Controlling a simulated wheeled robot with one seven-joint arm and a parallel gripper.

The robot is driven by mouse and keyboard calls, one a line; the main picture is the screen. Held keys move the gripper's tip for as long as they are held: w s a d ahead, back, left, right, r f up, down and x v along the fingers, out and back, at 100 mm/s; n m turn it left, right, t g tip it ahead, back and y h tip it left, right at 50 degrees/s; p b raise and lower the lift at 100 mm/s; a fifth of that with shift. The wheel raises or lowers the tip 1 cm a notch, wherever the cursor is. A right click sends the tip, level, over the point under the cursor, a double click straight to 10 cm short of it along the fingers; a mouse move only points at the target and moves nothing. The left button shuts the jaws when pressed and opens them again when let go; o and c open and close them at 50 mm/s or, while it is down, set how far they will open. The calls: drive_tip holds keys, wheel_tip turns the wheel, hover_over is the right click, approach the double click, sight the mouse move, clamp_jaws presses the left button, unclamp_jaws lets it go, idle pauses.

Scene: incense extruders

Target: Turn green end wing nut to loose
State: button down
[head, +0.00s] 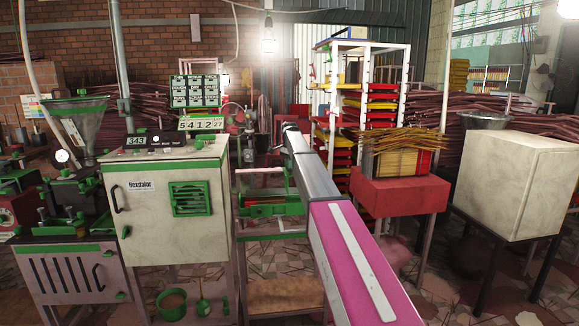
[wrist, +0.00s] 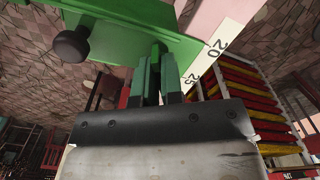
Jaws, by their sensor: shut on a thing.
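In the wrist view my gripper (wrist: 156,78) points at a green metal part of a bench device. Its two fingers are close together, shut on a small dark green wing nut (wrist: 158,50) at the edge of the green plate (wrist: 125,28). The fingers cover most of the nut, so its angle cannot be told. In the head view a green-framed device (head: 272,206) stands on a green stand, partly behind my arm. The gripper and the nut cannot be made out there.
A round black knob (wrist: 70,47) sticks out left of the fingers. A white scale strip (wrist: 205,65) marked 20 and 25 lies close on the right. In the head view a cream cabinet (head: 165,205) stands left and a red block (head: 400,190) right.

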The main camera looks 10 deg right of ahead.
drive_tip(key=n, duration=0.6)
drive_tip(key=shift+n, duration=0.3)
drive_tip(key=n, duration=1.1)
drive_tip(key=shift+n, duration=0.4)
drive_tip(key=n, duration=0.5)
drive_tip(key=shift+n, duration=0.3)
drive_tip(key=c, duration=1.3)
unclamp_jaws()
drive_tip(key=shift+o, duration=0.2)
drive_tip(key=shift+r, duration=0.1)
